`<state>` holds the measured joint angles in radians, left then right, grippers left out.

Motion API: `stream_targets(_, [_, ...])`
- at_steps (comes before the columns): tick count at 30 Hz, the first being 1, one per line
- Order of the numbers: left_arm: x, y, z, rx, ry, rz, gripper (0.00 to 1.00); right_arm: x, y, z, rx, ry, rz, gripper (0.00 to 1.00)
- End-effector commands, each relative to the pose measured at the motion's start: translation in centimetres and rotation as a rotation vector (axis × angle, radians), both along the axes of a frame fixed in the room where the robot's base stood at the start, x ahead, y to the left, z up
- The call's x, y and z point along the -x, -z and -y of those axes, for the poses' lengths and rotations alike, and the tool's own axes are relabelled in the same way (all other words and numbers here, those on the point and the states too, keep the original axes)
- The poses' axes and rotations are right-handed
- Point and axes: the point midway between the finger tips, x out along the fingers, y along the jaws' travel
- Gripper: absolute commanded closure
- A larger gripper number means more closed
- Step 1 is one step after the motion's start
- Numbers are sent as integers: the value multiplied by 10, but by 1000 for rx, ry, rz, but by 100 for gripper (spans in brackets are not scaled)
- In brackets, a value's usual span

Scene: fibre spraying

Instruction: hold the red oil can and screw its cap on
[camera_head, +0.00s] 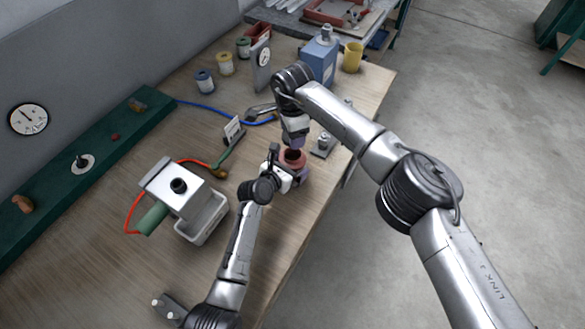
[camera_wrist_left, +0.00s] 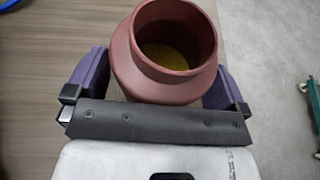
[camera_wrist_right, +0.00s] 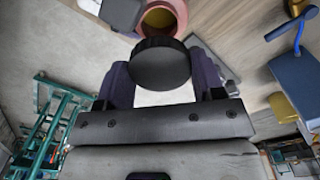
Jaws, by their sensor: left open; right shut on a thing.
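The red oil can (camera_head: 297,161) stands near the table's right edge, its wide mouth uncovered. In the left wrist view the can (camera_wrist_left: 165,80) looks upright, with a yellowish inside. My left gripper (camera_head: 288,174) is open, its purple fingers on either side of the can; whether they touch it is unclear. My right gripper (camera_head: 297,143) is just above and beyond the can. In the right wrist view it is shut on the round black cap (camera_wrist_right: 160,64). The cap is apart from the can's mouth, which shows behind it. The can's lower body is mostly hidden.
A white box machine (camera_head: 172,187) with a bin (camera_head: 202,219) stands on the left. A blue container (camera_head: 319,60) and a yellow cup (camera_head: 352,57) stand at the back. A small metal fixture (camera_head: 323,145) sits right of the can. The table's front middle is clear.

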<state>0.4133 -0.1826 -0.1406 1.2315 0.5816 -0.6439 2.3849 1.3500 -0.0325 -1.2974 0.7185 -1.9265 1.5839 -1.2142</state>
Motion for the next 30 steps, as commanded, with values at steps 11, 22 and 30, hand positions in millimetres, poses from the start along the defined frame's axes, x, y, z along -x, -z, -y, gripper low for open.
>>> stream_targets(11, [0,0,0,0,0,0,23,0,0,0,0,0,0,60])
stream_targets(22, [0,0,0,0,0,-1,55,0,0,0,0,0,0,60])
stream_targets(30, [0,0,0,0,0,-1,55,1,17,-1,2,1,-2,60])
